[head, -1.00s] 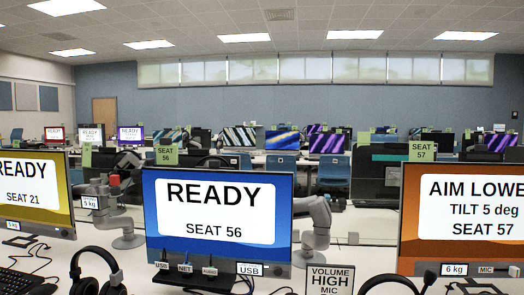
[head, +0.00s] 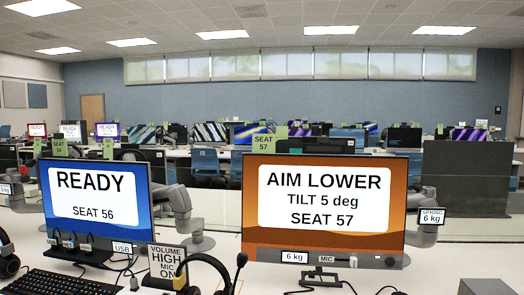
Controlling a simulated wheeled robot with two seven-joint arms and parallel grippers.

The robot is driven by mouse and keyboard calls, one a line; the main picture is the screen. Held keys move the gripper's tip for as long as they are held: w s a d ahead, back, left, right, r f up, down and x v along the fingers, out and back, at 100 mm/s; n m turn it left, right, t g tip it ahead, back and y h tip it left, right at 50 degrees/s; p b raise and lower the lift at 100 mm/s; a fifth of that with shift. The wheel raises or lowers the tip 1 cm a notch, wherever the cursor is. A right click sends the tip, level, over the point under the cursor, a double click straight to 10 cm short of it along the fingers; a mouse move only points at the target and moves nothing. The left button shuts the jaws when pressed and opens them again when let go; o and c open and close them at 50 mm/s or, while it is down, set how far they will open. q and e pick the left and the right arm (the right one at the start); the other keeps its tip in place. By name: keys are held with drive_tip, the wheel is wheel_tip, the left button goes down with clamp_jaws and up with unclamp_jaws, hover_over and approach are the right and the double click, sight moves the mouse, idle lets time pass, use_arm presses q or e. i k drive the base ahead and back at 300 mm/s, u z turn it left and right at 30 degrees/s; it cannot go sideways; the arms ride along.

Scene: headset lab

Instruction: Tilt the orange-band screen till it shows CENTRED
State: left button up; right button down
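The orange-band screen (head: 390,200) stands on the desk right of centre in the head view. Its white panel reads AIM LOWER, TILT 5 deg, SEAT 57. A grey monitor arm (head: 424,225) shows behind its right edge, with a tag reading SPRING 6 kg, and a 6 kg label sits on its lower bezel. Neither of my grippers shows in the view.
A blue screen (head: 137,213) reading READY, SEAT 56 stands to the left. A headset (head: 207,270), a VOLUME HIGH sign (head: 167,262) and a black keyboard (head: 62,283) lie in front. Cables lie below the orange screen. A dark partition (head: 466,178) stands behind right.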

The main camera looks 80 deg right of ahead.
sight(321, 211)
drive_tip(key=k, duration=1.25)
drive_tip(key=z, duration=2.15)
